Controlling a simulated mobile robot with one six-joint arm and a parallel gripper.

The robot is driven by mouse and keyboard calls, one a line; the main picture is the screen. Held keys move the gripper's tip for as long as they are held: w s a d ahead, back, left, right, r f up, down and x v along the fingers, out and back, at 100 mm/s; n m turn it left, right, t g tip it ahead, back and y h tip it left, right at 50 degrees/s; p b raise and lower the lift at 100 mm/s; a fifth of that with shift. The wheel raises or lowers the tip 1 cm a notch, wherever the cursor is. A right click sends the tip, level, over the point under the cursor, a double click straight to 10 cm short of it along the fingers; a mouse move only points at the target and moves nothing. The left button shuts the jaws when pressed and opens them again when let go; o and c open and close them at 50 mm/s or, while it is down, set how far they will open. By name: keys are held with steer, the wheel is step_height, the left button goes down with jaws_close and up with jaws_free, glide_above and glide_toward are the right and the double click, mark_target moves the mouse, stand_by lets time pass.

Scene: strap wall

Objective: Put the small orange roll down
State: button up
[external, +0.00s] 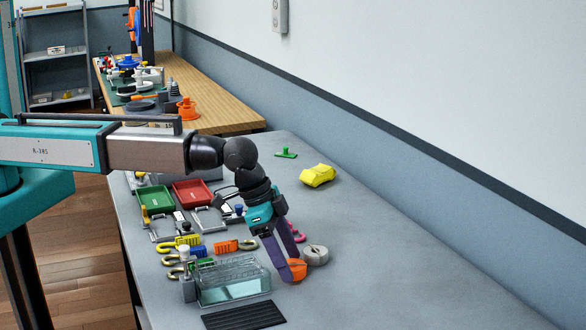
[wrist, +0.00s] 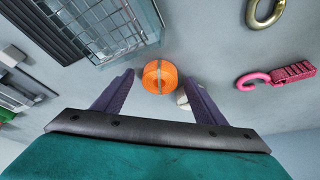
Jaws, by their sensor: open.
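The small orange roll (external: 297,270) rests on the grey table in the external view, right at my gripper's fingertips. In the wrist view the orange roll (wrist: 159,77) lies just beyond the gap between my two fingers, with grey table around it. My gripper (external: 285,262) points down and is open. In the wrist view its purple fingers (wrist: 160,84) stand apart on either side of the roll, with space between each finger and the roll. A white-grey roll (external: 315,255) sits close behind the orange one and is partly hidden by a finger in the wrist view.
A clear wire-mesh bin (external: 234,281) stands just left of the orange roll, with a black ribbed mat (external: 243,315) before it. A pink hook strap (wrist: 278,75) lies to the right in the wrist view. A yellow bundle (external: 318,175) lies further back. The table's right side is clear.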

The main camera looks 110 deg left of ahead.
steer(key=shift+w+f, duration=0.15)
steer(key=shift+f, duration=0.1)
stand_by(0.4)
steer(key=c, duration=1.2)
steer(key=shift+r, duration=0.1)
steer(key=shift+r+b, duration=1.3)
steer(key=shift+r, duration=3.6)
